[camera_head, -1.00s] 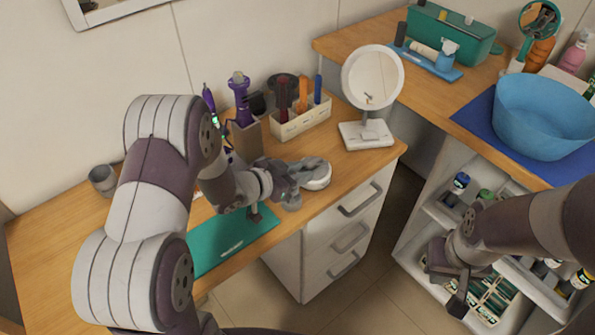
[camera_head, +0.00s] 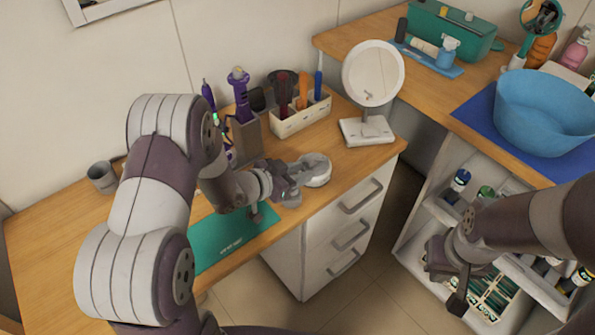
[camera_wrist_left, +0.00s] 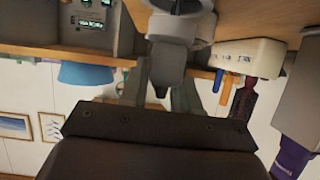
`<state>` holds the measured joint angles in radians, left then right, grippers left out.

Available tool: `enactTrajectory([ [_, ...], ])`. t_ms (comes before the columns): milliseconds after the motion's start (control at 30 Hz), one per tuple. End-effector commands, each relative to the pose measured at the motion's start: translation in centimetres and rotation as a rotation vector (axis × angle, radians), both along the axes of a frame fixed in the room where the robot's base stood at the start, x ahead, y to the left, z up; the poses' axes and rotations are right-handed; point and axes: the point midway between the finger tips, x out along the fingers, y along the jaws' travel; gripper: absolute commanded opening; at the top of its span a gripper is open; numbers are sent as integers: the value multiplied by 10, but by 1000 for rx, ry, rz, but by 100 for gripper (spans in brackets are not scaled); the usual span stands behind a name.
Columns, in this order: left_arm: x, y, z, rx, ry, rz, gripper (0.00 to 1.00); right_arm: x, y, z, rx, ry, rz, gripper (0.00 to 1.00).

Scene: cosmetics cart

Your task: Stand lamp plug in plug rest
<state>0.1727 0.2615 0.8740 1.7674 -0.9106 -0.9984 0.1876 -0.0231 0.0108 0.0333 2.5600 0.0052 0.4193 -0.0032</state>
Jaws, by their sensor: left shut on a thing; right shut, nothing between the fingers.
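My left gripper (camera_head: 285,192) is low over the right part of the desk, beside a pale round piece (camera_head: 315,169) with a ring-like top. In the left wrist view the gripper (camera_wrist_left: 168,88) is shut on a grey, stubby plug-like piece (camera_wrist_left: 169,60). A pale ring-shaped part lies just beyond it at the top edge. I cannot tell whether the plug touches it, nor clearly pick out the plug rest. A white round mirror lamp (camera_head: 373,76) stands on its base behind. My right gripper (camera_head: 459,298) is shut and empty, away from the desk.
A green mat (camera_head: 225,240) lies at the desk's front. A holder with brushes (camera_head: 301,120), a purple tool (camera_head: 240,95) and a grey cup (camera_head: 103,178) stand further back. A cart with a blue bowl (camera_head: 543,115) and shelves of bottles is at right.

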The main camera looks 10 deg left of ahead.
Motion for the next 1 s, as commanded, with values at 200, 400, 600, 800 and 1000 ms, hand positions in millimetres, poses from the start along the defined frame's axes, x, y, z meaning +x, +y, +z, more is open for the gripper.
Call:
enactTrajectory([
  [200,0,0,-6,0,0,0,0,0,0,-5,0,0,0,0],
  [400,0,0,-12,0,0,0,0,0,0,-8,0,0,0,0],
  [600,0,0,-17,-1,1,0,0,0,0,-12,0,0,0,0],
  [800,0,0,-22,-1,1,0,0,0,0,-15,0,0,0,0],
  [1000,0,0,-21,-1,1,0,61,0,0,-15,0,0,0,0],
])
